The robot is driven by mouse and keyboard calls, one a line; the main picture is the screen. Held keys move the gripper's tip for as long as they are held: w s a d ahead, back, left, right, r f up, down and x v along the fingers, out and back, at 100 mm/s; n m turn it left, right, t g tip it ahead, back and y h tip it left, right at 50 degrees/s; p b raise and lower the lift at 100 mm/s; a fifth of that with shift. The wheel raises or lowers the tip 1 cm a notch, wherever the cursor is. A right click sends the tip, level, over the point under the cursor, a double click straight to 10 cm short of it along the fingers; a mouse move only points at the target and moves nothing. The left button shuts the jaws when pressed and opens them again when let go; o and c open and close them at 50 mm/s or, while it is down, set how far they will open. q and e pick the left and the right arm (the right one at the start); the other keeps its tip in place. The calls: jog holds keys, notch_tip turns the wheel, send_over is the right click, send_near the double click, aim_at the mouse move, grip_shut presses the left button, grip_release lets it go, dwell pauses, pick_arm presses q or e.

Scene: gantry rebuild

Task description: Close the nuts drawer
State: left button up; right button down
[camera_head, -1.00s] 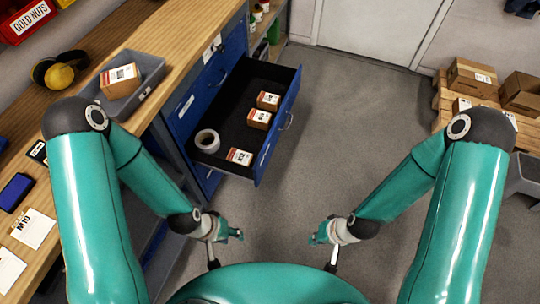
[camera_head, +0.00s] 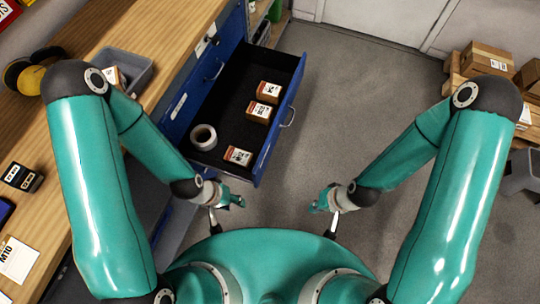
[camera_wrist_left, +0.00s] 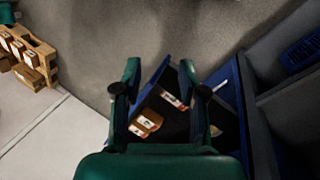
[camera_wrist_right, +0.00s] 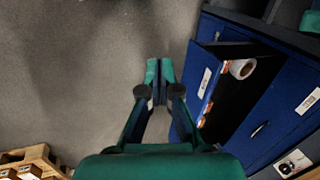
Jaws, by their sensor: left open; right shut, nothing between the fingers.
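A blue drawer (camera_head: 257,143) stands pulled out from the cabinet under the workbench in the head view. It holds several small labelled boxes and a white roll (camera_head: 203,137). Its front, with a handle (camera_head: 288,117), faces right. My left gripper (camera_head: 238,202) is open and empty, near the drawer's front lower corner and apart from it. The left wrist view shows the drawer (camera_wrist_left: 168,112) beyond the open fingers. My right gripper (camera_head: 316,207) is shut and empty, right of the drawer and apart from it. The right wrist view shows its closed fingers (camera_wrist_right: 159,65) left of the drawer.
A wooden workbench (camera_head: 125,45) runs along the left with a grey bin (camera_head: 134,72) on it. Cardboard boxes (camera_head: 486,58) sit on a pallet at the right. The grey floor (camera_head: 370,90) between is clear.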

pick_arm(q)
jog(key=shift+o, duration=0.3)
jog(key=shift+o, duration=1.3)
jog(key=shift+f, duration=0.1)
jog(key=o, duration=0.8)
notch_tip(320, 180, down, 5)
jog(key=b, duration=0.5)
jog(key=shift+c, duration=0.2)
pick_arm(e)
jog(key=m+t+y+b, duration=0.5)
jog(key=m+y+b, duration=1.1)
jog(key=b, duration=1.2)
send_near(264, 156)
pick_arm(q)
notch_tip(264, 156, down, 29)
jog(key=b, duration=0.1)
jog(key=shift+f, duration=0.15)
pick_arm(e)
jog(key=a+r+m+h, duration=0.1)
jog(key=a, duration=0.1)
jog(key=w+a+r+m+h, duration=0.1)
jog(key=a, duration=0.1)
jog(key=a+r+m, duration=0.1)
jog(key=a, duration=0.1)
jog(key=shift+w+a+r+m+h, duration=0.2)
jog(key=shift+a+m+h, duration=0.1)
jog(key=shift+a+h, duration=0.1)
